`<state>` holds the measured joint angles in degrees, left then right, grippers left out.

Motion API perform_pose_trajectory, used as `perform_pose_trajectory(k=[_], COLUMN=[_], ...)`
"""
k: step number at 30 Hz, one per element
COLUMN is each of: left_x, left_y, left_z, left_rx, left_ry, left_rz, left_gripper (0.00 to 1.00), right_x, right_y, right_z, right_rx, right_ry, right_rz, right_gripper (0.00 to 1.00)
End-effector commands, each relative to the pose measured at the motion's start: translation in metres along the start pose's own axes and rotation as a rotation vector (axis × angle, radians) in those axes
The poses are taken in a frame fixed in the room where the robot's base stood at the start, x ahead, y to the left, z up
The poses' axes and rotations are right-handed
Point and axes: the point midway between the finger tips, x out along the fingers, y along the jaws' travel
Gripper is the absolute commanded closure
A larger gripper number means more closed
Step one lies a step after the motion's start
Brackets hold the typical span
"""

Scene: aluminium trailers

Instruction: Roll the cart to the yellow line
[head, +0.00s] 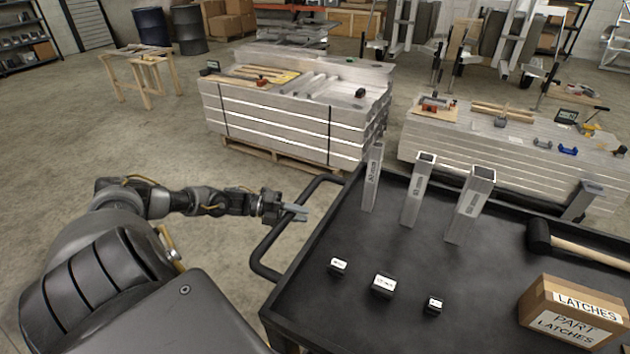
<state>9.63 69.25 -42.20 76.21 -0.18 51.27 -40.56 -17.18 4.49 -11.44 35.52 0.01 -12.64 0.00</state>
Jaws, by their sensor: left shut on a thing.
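The cart (330,318) is a black-topped cart at the lower right, with a black tube handle (262,248) along its left side. My left gripper (294,211) reaches in from the left and is shut on the upper part of this handle. My right gripper is not in view. No yellow line shows on the visible floor. The cart top carries upright square metal tubes (418,190), several small black labelled blocks (384,285), a cardboard latches box (572,312) and a black-headed mallet (540,236).
A strapped stack of aluminium beams (270,120) on a wooden pallet stands just beyond the cart. A second stack (480,155) is behind the cart to the right. Concrete floor at left is open.

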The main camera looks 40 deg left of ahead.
Motion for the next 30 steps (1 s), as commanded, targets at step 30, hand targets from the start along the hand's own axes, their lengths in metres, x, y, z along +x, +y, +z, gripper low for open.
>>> perform_pose_trajectory(k=[30], left_x=[-0.046], left_y=[0.009], left_z=[0.019], left_rx=[0.002], left_ry=[-0.008], left_rz=[0.003], left_gripper=[0.67], right_x=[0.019], right_y=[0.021], right_z=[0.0], right_rx=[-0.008], right_ry=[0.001], right_rz=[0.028], right_gripper=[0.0])
